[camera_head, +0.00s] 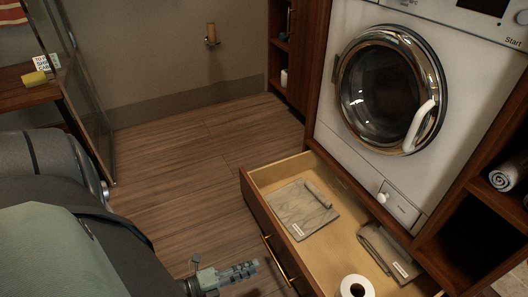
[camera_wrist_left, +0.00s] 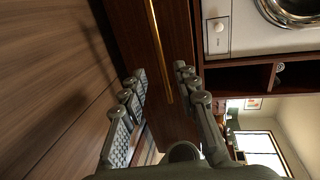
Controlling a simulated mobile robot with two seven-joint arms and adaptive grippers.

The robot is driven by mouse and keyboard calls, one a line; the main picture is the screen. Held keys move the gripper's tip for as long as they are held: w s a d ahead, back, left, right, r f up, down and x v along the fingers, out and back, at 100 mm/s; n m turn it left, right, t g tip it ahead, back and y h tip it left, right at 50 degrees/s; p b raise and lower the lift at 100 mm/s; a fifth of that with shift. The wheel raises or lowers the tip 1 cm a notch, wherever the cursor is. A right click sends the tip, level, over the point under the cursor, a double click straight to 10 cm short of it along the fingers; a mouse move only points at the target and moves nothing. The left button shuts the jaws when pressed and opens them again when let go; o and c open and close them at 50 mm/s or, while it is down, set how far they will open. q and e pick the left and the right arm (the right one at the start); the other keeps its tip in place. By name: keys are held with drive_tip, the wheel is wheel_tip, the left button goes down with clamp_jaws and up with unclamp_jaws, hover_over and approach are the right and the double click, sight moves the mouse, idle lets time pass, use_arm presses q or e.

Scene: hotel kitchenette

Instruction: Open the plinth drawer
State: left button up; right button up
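The plinth drawer (camera_head: 258,212) under the washing machine is pulled well out, with its pale wooden inside showing. Folded cloths and a white paper roll lie in it. A long gold bar handle (camera_head: 279,262) runs along its dark wood front; the handle also shows in the left wrist view (camera_wrist_left: 158,45). My left gripper (camera_head: 250,267) is just in front of the handle, with a small gap to it in the head view. In the left wrist view its two fingers (camera_wrist_left: 160,72) are spread, with the handle seen between them and nothing gripped. My right gripper is not in view.
The washing machine (camera_head: 340,120) has a round door and a small white knob (camera_head: 384,198) low on its front. Open shelves (camera_head: 480,228) stand to its right. A wooden desk (camera_head: 40,92) is at the far left. The wooden floor (camera_head: 185,160) left of the drawer is clear.

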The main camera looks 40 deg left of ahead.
use_arm(q)
drive_tip(key=shift+v, duration=1.35)
